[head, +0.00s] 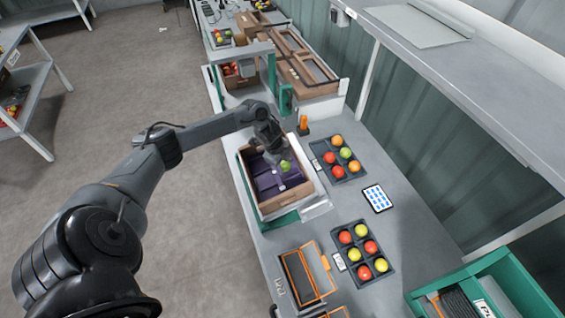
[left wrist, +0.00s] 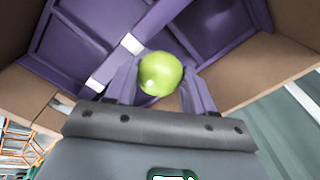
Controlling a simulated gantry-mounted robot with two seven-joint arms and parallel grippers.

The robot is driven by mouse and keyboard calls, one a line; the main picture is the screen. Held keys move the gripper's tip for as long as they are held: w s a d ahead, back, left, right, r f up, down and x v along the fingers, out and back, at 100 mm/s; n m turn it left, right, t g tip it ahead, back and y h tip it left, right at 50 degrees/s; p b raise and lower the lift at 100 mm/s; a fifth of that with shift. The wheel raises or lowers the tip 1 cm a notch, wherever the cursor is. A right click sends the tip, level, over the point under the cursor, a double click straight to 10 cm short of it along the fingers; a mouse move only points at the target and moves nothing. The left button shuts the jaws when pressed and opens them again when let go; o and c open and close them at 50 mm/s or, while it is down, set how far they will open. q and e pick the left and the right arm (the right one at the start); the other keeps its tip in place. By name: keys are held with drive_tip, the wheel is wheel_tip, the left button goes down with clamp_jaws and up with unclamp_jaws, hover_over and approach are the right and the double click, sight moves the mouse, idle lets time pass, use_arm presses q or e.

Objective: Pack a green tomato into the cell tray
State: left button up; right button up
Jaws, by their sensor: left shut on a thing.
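My left gripper (head: 280,160) is over the brown-walled box and is shut on a green tomato (head: 285,166). In the left wrist view the tomato (left wrist: 160,73) sits between the fingertips, with purple compartments of the box behind it. A dark cell tray (head: 316,150) lies on the bench to the right of the box. It holds red, orange and yellow-green tomatoes, and its upper-left cell looks empty. A second dark tray (head: 338,240) nearer on the bench looks full of red and yellow tomatoes. My right gripper is not in view.
The box (head: 245,170) has raised walls and a purple lining (head: 265,184). An orange-topped object (head: 304,122) stands near the upper tray. A white tablet (head: 377,198) lies between the trays. Orange-framed items (head: 307,272) sit in front. A shelf (head: 470,75) overhangs the right side.

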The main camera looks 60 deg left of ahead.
use_arm(q)
drive_tip(key=shift+s+f, duration=0.1)
drive_tip(key=shift+f, duration=0.1)
drive_tip(key=o, duration=0.8)
drive_tip(key=shift+a, duration=0.1)
drive_tip(key=shift+s+r+p, duration=0.15)
drive_tip(key=shift+r+p, duration=0.25)
drive_tip(key=shift+p, duration=0.1)
drive_tip(key=shift+s+d+r+p, duration=0.25)
drive_tip(key=shift+r+p, duration=0.35)
drive_tip(key=shift+p, duration=0.15)
drive_tip(key=shift+a+r+p, duration=0.2)
drive_tip(key=shift+r+p, duration=0.45)
drive_tip(key=shift+r, duration=0.05)
drive_tip(key=p+v, duration=0.7)
drive_tip(key=p, duration=0.1)
drive_tip(key=shift+r, duration=0.35)
